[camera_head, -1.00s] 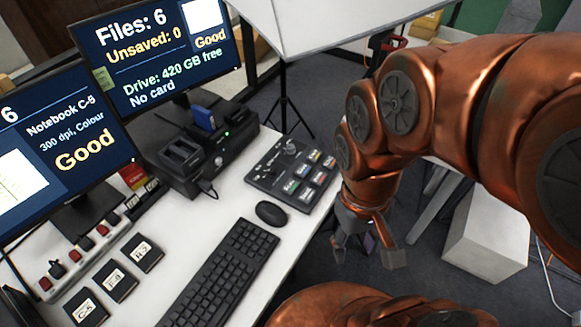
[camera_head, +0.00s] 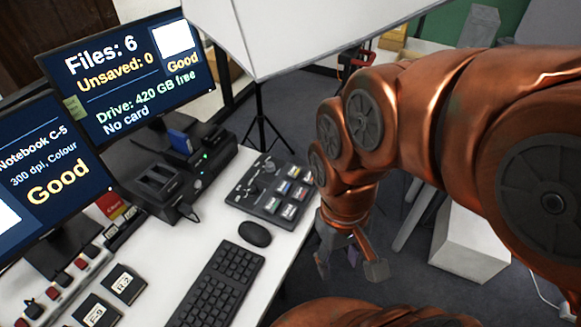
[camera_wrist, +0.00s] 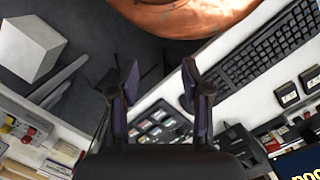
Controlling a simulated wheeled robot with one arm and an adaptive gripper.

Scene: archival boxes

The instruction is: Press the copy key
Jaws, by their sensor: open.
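A dark control panel (camera_head: 245,193) with a joystick knob and several small coloured, labelled keys (camera_head: 287,198) lies on the white desk. The key labels are too small to read, so I cannot tell which is the copy key. My gripper (camera_head: 349,262) is open and empty, pointing down beyond the desk's right edge, to the right of and nearer than the panel. In the wrist view, my gripper (camera_wrist: 161,82) has its two fingers apart, and the panel's keys (camera_wrist: 157,132) show between and below them, partly hidden by the fingers.
A black mouse (camera_head: 255,234) and keyboard (camera_head: 217,287) lie on the white desk (camera_head: 185,250) near the panel. A card reader dock (camera_head: 163,188) and two monitors (camera_head: 128,75) stand behind. A white box (camera_head: 468,247) stands at the right. A large white light panel (camera_head: 300,35) hangs above.

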